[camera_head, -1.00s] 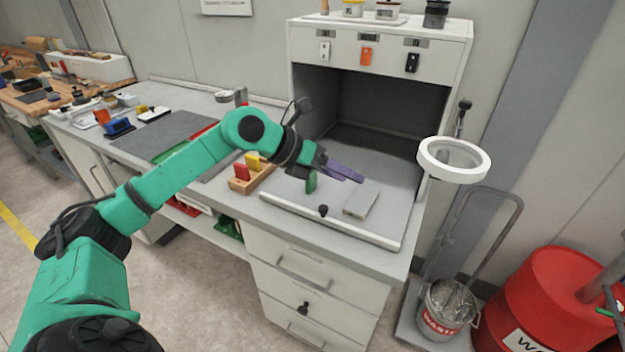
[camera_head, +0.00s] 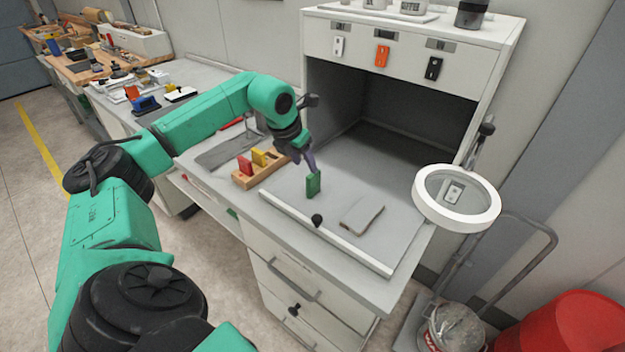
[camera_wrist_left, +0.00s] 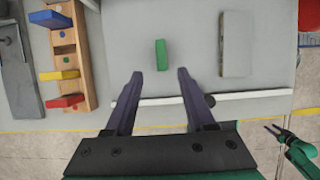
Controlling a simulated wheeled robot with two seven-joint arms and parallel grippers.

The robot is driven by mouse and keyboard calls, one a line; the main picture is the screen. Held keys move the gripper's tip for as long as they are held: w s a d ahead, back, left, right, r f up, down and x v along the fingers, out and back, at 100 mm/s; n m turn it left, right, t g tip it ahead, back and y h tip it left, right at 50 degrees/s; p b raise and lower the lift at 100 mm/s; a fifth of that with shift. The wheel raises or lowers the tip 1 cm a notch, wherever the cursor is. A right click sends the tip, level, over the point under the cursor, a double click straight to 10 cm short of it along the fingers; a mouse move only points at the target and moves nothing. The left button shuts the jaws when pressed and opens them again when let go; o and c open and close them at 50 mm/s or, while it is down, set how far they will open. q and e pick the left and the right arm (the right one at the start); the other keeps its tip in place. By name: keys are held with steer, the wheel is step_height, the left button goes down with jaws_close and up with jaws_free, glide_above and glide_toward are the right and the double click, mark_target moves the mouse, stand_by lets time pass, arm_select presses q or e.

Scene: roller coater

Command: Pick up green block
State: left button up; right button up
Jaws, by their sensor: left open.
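The green block (camera_head: 313,185) stands upright on the grey work surface in front of the open cabinet. In the left wrist view the green block (camera_wrist_left: 161,55) lies centred just beyond the fingertips, with clear gaps to both sides. My left gripper (camera_head: 311,167) points down at the block from above and behind it, and partly overlaps its top edge in the head view. In the wrist view my left gripper (camera_wrist_left: 160,74) is open and empty, its purple fingers spread. My right gripper (camera_wrist_left: 273,133) shows small at the wrist view's lower right, its dark fingers apart.
A wooden holder (camera_head: 244,181) with red, yellow and blue blocks stands left of the green block. A flat grey plate (camera_head: 362,215) lies to the right. A white rail with a black knob (camera_head: 317,220) runs along the front. A ring magnifier (camera_head: 430,205) stands at right.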

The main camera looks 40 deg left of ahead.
mark_target(311, 177)
arm_select(q)
steer(key=shift+w+d+f+p, duration=0.15)
steer(key=shift+w+f+p, duration=0.1)
steer(key=shift+w+f, duration=0.35)
steer(key=shift+w+d+f+p, duration=0.15)
steer(key=shift+w+f+p, duration=0.05)
steer(key=shift+w+f, duration=0.35)
steer(key=p+x, duration=0.2)
steer(key=x, duration=0.2)
steer(key=shift+a+f, duration=0.25)
steer(key=shift+f, duration=0.15)
steer(key=shift+c, duration=0.9)
jaws_close()
arm_select(e)
steer(key=w+r, duration=0.1)
steer(key=r, duration=0.2)
steer(key=shift+w+r, duration=0.15)
steer(key=shift+w, duration=0.25)
arm_select(q)
steer(key=shift+r, duration=0.15)
